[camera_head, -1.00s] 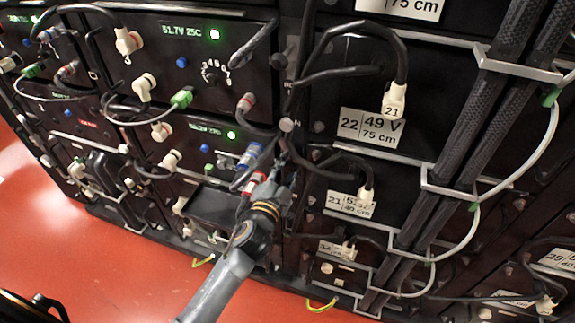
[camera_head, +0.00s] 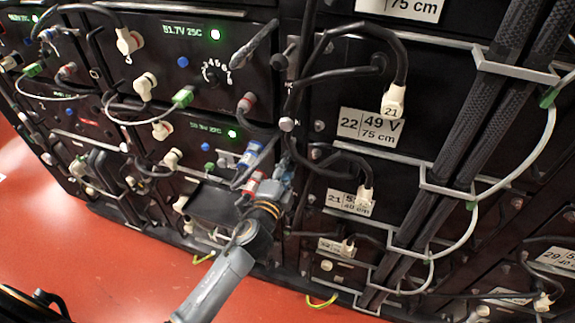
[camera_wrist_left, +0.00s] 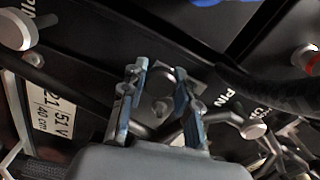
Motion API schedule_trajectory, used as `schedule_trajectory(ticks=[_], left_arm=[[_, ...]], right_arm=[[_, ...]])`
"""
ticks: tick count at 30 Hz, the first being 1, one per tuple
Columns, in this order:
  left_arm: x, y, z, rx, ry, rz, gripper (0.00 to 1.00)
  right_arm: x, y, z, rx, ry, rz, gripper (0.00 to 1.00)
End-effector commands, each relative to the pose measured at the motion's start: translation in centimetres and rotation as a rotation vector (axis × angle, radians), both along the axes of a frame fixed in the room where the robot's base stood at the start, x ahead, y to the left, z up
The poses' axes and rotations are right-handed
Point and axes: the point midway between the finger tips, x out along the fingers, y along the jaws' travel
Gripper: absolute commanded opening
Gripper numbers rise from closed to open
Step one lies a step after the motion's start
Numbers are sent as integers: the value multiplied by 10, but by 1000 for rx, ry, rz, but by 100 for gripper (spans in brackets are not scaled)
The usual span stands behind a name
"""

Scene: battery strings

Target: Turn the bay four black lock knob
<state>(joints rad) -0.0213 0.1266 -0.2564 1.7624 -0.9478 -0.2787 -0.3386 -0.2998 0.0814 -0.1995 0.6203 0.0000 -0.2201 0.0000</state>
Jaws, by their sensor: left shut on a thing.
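My left gripper (camera_head: 286,170) reaches up from the bottom of the head view to the edge strip between the left battery modules and the right column. In the left wrist view its two blue-grey fingers (camera_wrist_left: 158,95) stand either side of a small dark, grey-edged piece (camera_wrist_left: 160,105), which I take to be the black lock knob. The fingers cover most of it, and its turn angle cannot be told. In the head view this knob is hidden behind the gripper. Another black knob (camera_head: 279,61) is visible higher on the strip. My right gripper is not in view.
A silver pin knob (camera_head: 288,124) sits just above the gripper.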

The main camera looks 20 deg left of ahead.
Motion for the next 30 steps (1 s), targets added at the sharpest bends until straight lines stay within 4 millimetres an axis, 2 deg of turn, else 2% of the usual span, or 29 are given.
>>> schedule_trajectory(ticks=[9,10,13,23,26,30], left_arm=[[0,0,0,4,-1,-1,0],[0,0,0,4,-1,-1,33],[0,0,0,3,-1,-1,53],[-1,0,0,2,0,0,54],[-9,0,-1,1,2,0,54],[-33,1,-2,1,3,-2,54]], right_arm=[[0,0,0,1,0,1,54],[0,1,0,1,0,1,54],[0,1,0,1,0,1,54],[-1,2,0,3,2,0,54],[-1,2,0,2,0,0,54],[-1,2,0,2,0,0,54]])
